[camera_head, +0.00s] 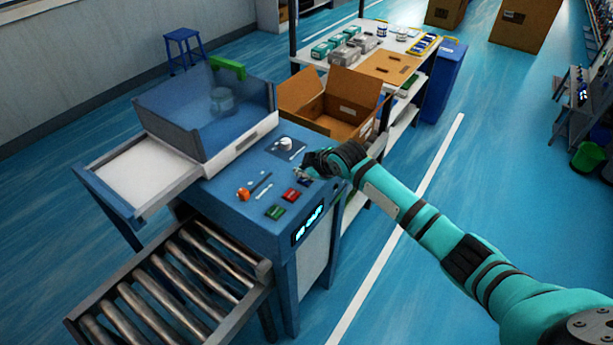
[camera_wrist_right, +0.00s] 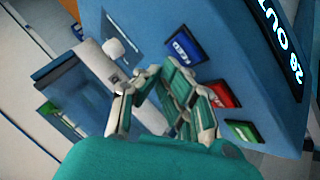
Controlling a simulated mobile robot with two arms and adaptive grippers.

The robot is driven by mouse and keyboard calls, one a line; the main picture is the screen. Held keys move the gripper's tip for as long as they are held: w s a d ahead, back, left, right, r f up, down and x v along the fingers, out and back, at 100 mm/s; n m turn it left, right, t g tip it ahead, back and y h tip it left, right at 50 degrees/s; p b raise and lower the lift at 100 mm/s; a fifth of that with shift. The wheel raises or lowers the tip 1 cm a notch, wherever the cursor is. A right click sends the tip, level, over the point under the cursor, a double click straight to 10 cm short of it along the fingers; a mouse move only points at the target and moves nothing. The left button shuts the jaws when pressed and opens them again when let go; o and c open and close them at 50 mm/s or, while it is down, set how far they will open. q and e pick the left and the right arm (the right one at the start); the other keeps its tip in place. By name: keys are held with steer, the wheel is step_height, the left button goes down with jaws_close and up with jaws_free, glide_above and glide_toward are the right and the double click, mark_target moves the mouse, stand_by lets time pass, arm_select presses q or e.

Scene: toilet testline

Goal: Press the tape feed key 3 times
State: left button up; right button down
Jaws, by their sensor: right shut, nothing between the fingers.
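The tape feed key is the dark blue key labelled FEED (camera_wrist_right: 187,45) on the machine's blue panel in the right wrist view. In the head view my right gripper covers the spot beside the red key, so I cannot clearly make the feed key out there. My right gripper (camera_head: 304,174) is over the panel, shut and empty. In the right wrist view its fingertips (camera_wrist_right: 138,82) appear to the lower left of the feed key. I cannot tell whether they touch the panel. My left gripper is not in view.
A red key (camera_head: 292,195) and a green key (camera_head: 275,212) sit beside the gripper. An orange knob (camera_head: 243,194), a white knob (camera_head: 286,144) and a lit display (camera_head: 308,224) are on the machine. An open cardboard box (camera_head: 345,105) stands behind; a roller conveyor (camera_head: 170,290) is in front.

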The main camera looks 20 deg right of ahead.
mark_target(304, 180)
step_height(304, 180, up, 5)
steer(key=p, duration=0.4)
steer(key=shift+p, duration=0.4)
stand_by(1.7)
